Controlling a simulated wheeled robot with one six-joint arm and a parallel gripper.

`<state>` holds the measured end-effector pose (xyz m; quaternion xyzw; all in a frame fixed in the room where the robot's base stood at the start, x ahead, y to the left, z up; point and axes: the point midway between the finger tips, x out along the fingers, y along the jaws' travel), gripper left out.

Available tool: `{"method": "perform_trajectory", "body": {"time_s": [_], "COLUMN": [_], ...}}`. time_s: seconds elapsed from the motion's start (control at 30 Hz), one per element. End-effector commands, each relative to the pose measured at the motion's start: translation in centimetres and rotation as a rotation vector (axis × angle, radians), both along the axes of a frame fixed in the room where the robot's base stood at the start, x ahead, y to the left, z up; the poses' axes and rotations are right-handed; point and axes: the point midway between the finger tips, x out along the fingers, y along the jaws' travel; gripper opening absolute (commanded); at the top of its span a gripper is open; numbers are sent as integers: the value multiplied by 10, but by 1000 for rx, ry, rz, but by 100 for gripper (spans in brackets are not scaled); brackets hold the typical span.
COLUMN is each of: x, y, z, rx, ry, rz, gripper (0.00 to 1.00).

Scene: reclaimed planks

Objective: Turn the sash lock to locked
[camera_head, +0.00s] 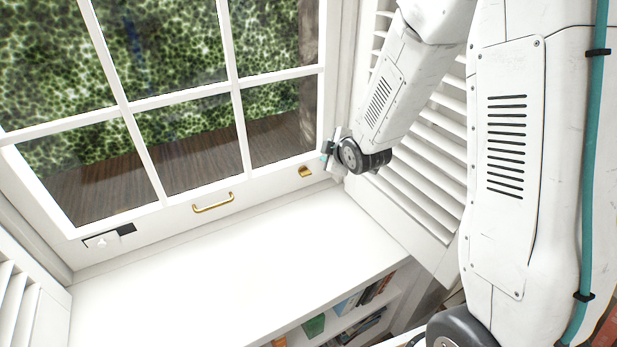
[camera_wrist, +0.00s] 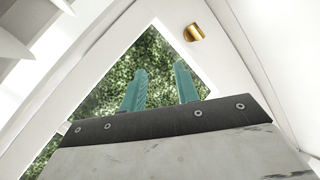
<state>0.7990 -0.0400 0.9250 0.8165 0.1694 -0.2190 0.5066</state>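A white window sash carries a small brass fitting (camera_head: 305,171) on its bottom rail near the right end, which looks like the sash lock. I cannot tell whether it is set to locked. It also shows in the wrist view as a brass knob-like piece (camera_wrist: 194,32), beyond and a little right of the fingers. My gripper (camera_head: 326,154) is close to the window's right side, just above and right of this fitting. In the wrist view, its two teal fingers (camera_wrist: 160,70) stand apart with nothing between them.
A brass pull handle (camera_head: 213,202) sits mid-rail. A black-and-white plate (camera_head: 110,237) is at the rail's left end. The white sill (camera_head: 230,260) is clear. A louvered shutter (camera_head: 425,165) stands close behind my arm. Books (camera_head: 314,326) fill shelves below the sill.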

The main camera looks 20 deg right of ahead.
Motion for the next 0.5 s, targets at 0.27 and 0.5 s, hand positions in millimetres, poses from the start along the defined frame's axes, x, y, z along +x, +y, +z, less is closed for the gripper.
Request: {"method": "perform_trajectory", "body": {"time_s": [0.27,0.5], "x": [22,20], "y": [8,15], "z": [-58,-102], "rx": [-142,-263], "ry": [-203,-395], "rz": [146,230], "gripper": [31,31]}}
